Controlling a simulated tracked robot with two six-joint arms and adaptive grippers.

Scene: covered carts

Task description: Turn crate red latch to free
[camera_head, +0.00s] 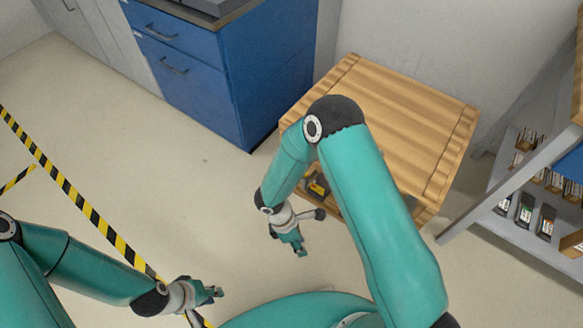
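A striped wooden crate (400,100) with a flat top stands at the centre right. My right arm crosses in front of it and hides much of its near side. A small dark and yellow part (317,186) shows low on that side, beside my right forearm. I cannot make out a red latch. My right gripper (299,249) points down in front of the crate, apart from it, with nothing seen in it. My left gripper (217,293) is over the floor at the lower left, away from the crate, also with nothing seen in it. Both are too small to read their opening.
A blue drawer cabinet (215,75) stands at the back left of the crate. A grey shelf rack (510,190) with several small boxes is close on the right. Yellow-black tape (75,195) marks the floor at left. The floor between tape and crate is clear.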

